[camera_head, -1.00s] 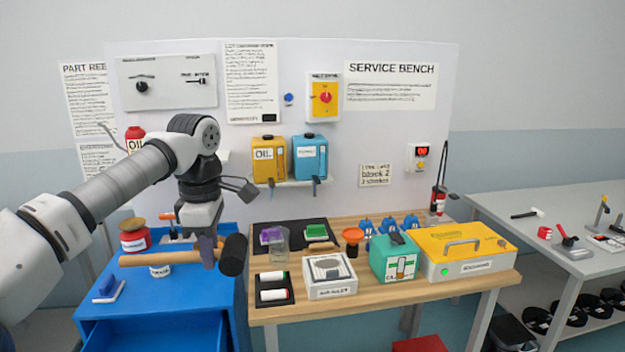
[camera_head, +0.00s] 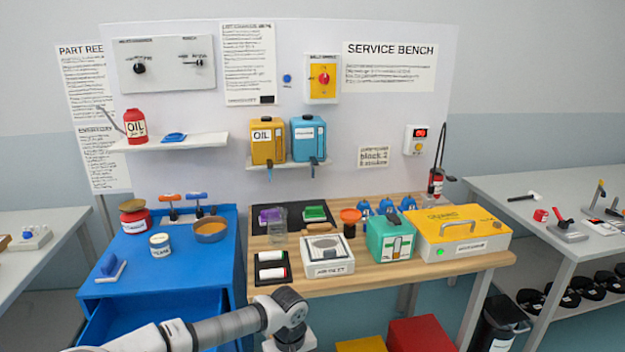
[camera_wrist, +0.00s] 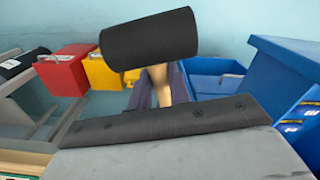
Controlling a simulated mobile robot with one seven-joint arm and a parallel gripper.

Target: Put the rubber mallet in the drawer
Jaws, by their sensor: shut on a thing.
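The rubber mallet shows in the wrist view, with its black head (camera_wrist: 150,38) above and its light wooden handle (camera_wrist: 160,84) running down from it. My gripper (camera_wrist: 158,92) is shut on the handle, with the dark fingers at its sides. A dark bar in front hides the lower handle. The drawer (camera_head: 152,318) is pulled open at the front of the blue cabinet (camera_head: 187,268) in the head view. An open blue space, apparently the drawer, also shows in the wrist view (camera_wrist: 212,84), right of the mallet. The gripper and mallet are out of sight in the head view.
On the cabinet top stand a red jar (camera_head: 134,220), a small tin (camera_head: 160,245), a brown bowl (camera_head: 210,230) and a blue-handled brush (camera_head: 109,267). The wooden bench (camera_head: 390,283) is to the right.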

